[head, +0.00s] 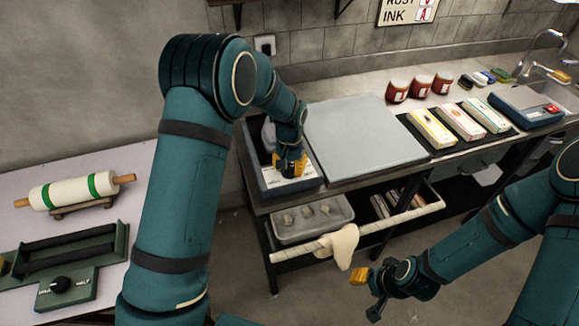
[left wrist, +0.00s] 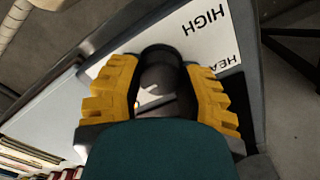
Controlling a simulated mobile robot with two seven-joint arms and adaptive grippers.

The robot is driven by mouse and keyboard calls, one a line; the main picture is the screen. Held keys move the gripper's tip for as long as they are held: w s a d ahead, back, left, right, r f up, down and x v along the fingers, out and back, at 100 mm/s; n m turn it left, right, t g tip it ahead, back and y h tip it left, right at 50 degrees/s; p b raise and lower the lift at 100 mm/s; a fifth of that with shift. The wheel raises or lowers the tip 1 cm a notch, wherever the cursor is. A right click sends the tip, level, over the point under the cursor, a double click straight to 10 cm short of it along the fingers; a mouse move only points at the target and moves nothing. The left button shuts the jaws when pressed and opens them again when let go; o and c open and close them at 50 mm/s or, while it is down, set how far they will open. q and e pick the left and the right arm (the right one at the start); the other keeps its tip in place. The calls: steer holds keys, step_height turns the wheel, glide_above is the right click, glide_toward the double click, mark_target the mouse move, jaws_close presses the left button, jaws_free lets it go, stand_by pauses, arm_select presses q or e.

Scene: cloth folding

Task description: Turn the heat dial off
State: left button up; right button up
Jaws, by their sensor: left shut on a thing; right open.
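The heat dial (left wrist: 160,62) is a dark round knob between the yellow fingers of my left gripper (left wrist: 160,95) in the left wrist view. The fingers are shut on it from both sides. The white panel (left wrist: 190,32) around it carries the printed word HIGH and part of a word starting HEA. The dial's pointer is not clear to me. In the head view my left gripper (head: 290,165) is down on the front of the grey control unit (head: 308,181) and hides the dial. My right gripper (head: 368,288) is open and empty, low in front of the bench.
A flat grey plate (head: 365,135) lies right of the control unit. Three boxes (head: 463,121), red jars (head: 397,91) and a sink (head: 550,90) are further right. A rail with a cloth (head: 340,245) runs along the bench front. A roller (head: 75,190) is on the left table.

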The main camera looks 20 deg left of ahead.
arm_select(q)
steer(key=n, duration=0.4)
steer(key=shift+s+n, duration=0.1)
steer(key=shift+n, duration=0.2)
steer(key=n+p, duration=0.1)
steer(key=n, duration=0.2)
steer(key=shift+n, duration=0.3)
steer(key=n+p, duration=0.1)
steer(key=n, duration=0.3)
steer(key=n+p, duration=0.2)
steer(key=n, duration=0.2)
steer(key=shift+n, duration=0.3)
steer(key=shift+f, duration=0.1)
steer(key=o, duration=1.3)
steer(key=shift+c, duration=0.2)
